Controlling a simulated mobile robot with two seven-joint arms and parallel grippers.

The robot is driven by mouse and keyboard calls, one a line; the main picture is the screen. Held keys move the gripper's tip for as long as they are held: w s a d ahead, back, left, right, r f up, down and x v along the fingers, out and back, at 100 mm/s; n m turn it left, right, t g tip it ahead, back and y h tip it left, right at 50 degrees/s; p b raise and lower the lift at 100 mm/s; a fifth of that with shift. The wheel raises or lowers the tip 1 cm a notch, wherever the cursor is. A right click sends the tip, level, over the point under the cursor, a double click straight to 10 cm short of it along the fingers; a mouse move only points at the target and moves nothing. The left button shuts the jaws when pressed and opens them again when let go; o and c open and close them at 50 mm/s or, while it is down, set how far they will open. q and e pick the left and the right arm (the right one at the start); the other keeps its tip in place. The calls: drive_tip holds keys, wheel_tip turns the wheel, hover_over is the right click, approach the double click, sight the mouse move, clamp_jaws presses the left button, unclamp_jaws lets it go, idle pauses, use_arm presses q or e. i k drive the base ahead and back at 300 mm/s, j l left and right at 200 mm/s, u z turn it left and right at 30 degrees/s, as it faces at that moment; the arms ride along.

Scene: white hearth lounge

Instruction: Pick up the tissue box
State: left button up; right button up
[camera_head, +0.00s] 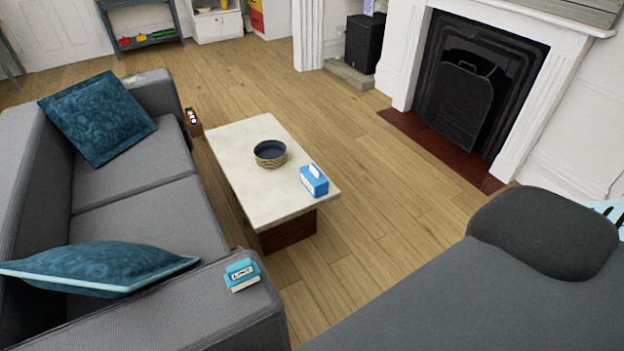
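A blue tissue box (314,182) with a white tissue sticking out of its top stands on the low coffee table (240,150), near the table's front right corner. Another blue and white box-like item (242,274) with dark lettering lies on the near arm of the grey sofa; I cannot tell for sure what it is. Neither of my grippers shows in the head view.
A grey sofa (140,176) with teal cushions is on the left. A dark grey seat (480,295) fills the lower right. Wooden floor (375,210) is clear between the table and the fireplace (470,85).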

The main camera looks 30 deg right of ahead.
sight(317, 185)
drive_tip(key=k+l, duration=0.1)
drive_tip(key=l, duration=0.65)
drive_tip(key=l+z, duration=0.15)
drive_tip(key=l, duration=0.8)
drive_tip(key=i+l+z, duration=0.1)
drive_tip(key=l, duration=0.35)
drive_tip(key=i+l+z, duration=0.1)
drive_tip(key=i+l, duration=0.25)
drive_tip(key=i+j+z, duration=0.15)
drive_tip(key=i, duration=0.4)
drive_tip(key=i+j+z, duration=0.1)
drive_tip(key=i, duration=0.45)
